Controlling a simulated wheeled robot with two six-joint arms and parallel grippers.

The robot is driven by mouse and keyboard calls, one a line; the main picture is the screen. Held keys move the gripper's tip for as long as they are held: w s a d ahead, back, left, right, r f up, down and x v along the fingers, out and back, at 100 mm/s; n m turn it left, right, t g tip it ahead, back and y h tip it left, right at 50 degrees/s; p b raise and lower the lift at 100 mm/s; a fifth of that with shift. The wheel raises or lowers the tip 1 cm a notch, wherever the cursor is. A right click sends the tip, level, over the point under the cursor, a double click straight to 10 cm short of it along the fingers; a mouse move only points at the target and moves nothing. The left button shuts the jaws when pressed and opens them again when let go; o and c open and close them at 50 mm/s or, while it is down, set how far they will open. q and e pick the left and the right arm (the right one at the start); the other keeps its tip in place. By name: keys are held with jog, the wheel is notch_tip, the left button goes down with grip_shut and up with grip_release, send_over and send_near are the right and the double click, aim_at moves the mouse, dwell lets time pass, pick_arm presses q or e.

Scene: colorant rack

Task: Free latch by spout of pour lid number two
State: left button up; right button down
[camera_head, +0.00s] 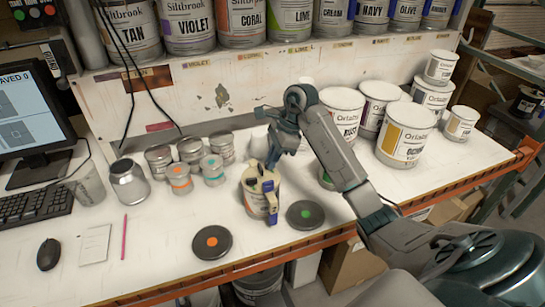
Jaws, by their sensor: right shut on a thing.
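A can with a cream pour lid (256,177) stands upright near the middle of the bench. A dark blue part (269,195) runs down its near side. My right gripper (273,160) reaches down to the far top edge of this lid and is shut on it. The exact part between its fingers is too small to make out, and so is any number on the lid. I cannot tell the latch's position. My left gripper is not in view.
Dark discs with an orange dot (211,242) and a green dot (305,215) lie in front. Small tins (179,178) and a grey jar (128,183) stand left. Large white cans (403,133) crowd the right, beside my right arm.

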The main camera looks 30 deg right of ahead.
jog(key=shift+f, duration=0.1)
jog(key=c, duration=1.8)
grip_release()
jog(key=p+v, duration=0.7)
jog(key=v, duration=0.3)
jog(key=shift+d+r, duration=0.15)
jog(key=shift+r, duration=0.25)
